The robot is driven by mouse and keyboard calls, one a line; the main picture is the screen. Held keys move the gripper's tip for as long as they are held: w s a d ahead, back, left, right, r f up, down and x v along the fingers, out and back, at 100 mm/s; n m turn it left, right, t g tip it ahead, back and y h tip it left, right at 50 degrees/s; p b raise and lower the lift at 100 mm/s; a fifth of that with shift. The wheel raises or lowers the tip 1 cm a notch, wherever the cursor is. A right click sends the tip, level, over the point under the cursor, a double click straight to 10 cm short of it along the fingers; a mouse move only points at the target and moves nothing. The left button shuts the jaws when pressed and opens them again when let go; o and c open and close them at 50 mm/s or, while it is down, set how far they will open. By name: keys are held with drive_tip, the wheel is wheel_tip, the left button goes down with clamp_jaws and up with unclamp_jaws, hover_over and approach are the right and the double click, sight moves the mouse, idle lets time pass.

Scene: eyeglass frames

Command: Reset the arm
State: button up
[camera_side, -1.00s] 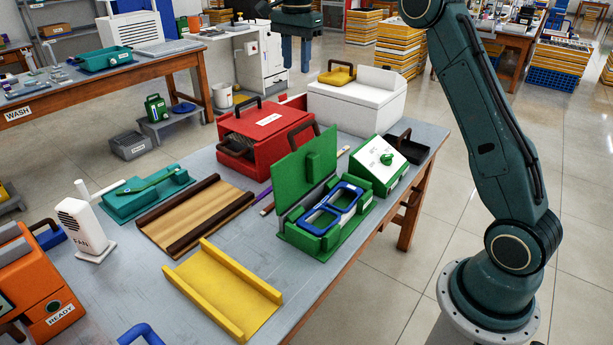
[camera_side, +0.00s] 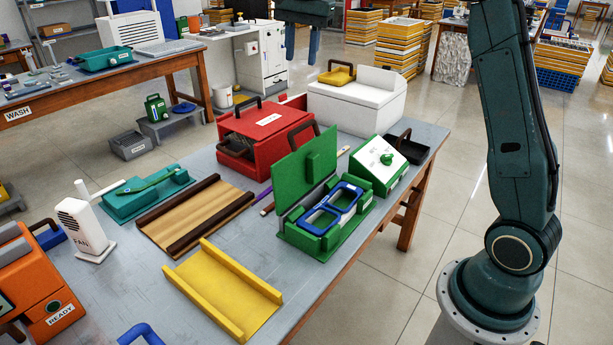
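My gripper (camera_side: 301,45) is at the top of the side view, pointing down, high above the far side of the table. Its two blue-grey fingers stand apart with nothing visible between them. A blue eyeglass frame (camera_side: 347,194) lies in the green fixture (camera_side: 300,243) near the table's right edge. The fixture's green lid (camera_side: 291,178) stands up, open. My gripper is well away from the frame and touches nothing.
Around the fixture are a green control box (camera_side: 367,172), a red box (camera_side: 240,133), a white box (camera_side: 345,106), a yellow channel (camera_side: 222,295), a brown-railed ramp (camera_side: 193,218), a teal tray (camera_side: 125,206), a white fan (camera_side: 83,229) and an orange machine (camera_side: 30,283).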

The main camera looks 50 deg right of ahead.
drive_tip(key=s+a+r+n+t, duration=0.1)
drive_tip(key=s+a+n, duration=0.3)
drive_tip(key=s, duration=0.4)
drive_tip(key=s+a+n+t, duration=0.1)
drive_tip(key=s+a+n, duration=0.3)
drive_tip(key=s, duration=0.4)
drive_tip(key=s+a+f+n+t, duration=0.2)
drive_tip(key=s+f+n, duration=0.5)
drive_tip(key=s, duration=0.7)
wheel_tip(320, 180, down, 2)
drive_tip(key=shift+s+f, duration=0.25)
drive_tip(key=shift+s, duration=0.15)
